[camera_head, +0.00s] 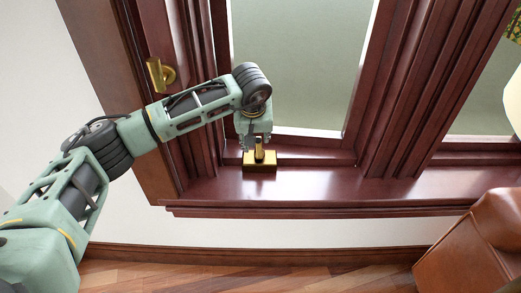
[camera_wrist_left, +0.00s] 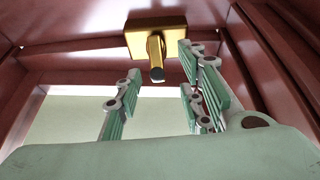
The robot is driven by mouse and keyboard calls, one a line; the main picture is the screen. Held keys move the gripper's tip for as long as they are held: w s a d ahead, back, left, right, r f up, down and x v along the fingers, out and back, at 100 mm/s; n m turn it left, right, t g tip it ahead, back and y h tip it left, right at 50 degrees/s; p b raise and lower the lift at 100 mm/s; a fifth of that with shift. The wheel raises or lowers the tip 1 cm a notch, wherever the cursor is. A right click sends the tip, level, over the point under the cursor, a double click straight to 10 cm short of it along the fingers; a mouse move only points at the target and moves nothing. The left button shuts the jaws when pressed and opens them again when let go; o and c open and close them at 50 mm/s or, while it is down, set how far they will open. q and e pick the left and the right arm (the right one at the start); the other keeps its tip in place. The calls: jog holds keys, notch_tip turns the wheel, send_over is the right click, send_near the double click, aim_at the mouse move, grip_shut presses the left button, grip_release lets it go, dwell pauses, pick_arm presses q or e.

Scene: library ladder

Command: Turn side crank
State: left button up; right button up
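A gold crank (camera_head: 260,166) sits on the window sill, a rectangular base with a short handle standing up from it. In the left wrist view the crank (camera_wrist_left: 143,42) is at the top centre, with the dark end of its handle toward the camera. My left gripper (camera_head: 255,143) is directly over the crank, partly hiding its handle. In the left wrist view the fingers of my left gripper (camera_wrist_left: 158,72) are spread apart, with the handle showing between their tips. I cannot tell whether any finger touches it. My right gripper is not in view.
A second gold handle (camera_head: 160,75) is on the dark red window frame at left, beside my arm. The sill (camera_head: 330,190) is clear to the right of the crank. A brown leather seat (camera_head: 470,250) stands at the lower right.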

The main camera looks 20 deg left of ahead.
aim_at(259, 146)
pick_arm(q)
jog(key=x, duration=0.8)
jog(key=shift+w+d+b, duration=0.15)
jog(key=shift+d+b, duration=0.15)
jog(key=shift+b, duration=0.1)
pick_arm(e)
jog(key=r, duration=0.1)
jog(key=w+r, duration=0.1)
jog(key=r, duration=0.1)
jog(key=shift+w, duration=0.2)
pick_arm(q)
jog(key=shift+c, duration=0.2)
grip_shut()
